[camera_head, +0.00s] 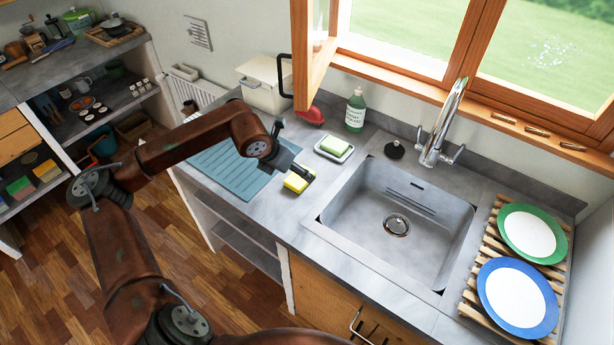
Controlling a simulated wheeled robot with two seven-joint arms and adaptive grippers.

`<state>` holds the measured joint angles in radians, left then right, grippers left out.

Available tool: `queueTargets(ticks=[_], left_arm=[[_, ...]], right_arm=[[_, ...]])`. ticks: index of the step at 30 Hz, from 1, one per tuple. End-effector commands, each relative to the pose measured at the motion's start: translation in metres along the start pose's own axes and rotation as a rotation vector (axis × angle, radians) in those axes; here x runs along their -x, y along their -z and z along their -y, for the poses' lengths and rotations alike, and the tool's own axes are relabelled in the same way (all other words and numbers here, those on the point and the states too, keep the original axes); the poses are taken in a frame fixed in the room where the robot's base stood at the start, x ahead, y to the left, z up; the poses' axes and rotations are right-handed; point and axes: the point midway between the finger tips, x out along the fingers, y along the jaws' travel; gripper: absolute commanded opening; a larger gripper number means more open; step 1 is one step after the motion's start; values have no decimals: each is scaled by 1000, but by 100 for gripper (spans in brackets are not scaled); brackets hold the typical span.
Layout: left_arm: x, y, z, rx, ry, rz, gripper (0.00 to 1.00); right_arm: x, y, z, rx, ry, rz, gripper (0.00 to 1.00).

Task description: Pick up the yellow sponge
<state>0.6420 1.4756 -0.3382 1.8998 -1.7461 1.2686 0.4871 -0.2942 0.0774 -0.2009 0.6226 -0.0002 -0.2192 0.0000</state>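The yellow sponge (294,184) is on the grey counter, between the blue drying mat and the left edge of the sink. My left gripper (299,174) comes in from the left and is right at the sponge, covering part of its upper and right side. The fingers are dark and small here, so I cannot tell whether they are open around the sponge or shut on it. I also cannot tell whether the sponge is touching the counter. My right gripper is not in view.
The sink (370,243) lies right of the sponge. A green block on a white dish (348,153), a soap bottle (355,110) and a red item (311,116) stand behind. The blue ribbed mat (233,179) lies left. Plates (515,296) rest on a wooden rack at right.

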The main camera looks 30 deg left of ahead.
Motion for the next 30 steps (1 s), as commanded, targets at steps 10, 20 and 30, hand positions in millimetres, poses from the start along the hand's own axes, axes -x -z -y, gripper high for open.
queueTargets(ticks=[10, 20, 30], left_arm=[[-26, -5, -11, -12, -51, -11, 67], [-67, 5, -13, -11, -49, -13, 67], [-76, 5, -14, -11, -51, -11, 66]], right_arm=[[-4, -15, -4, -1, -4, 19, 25], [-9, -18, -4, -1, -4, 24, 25], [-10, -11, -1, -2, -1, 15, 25]])
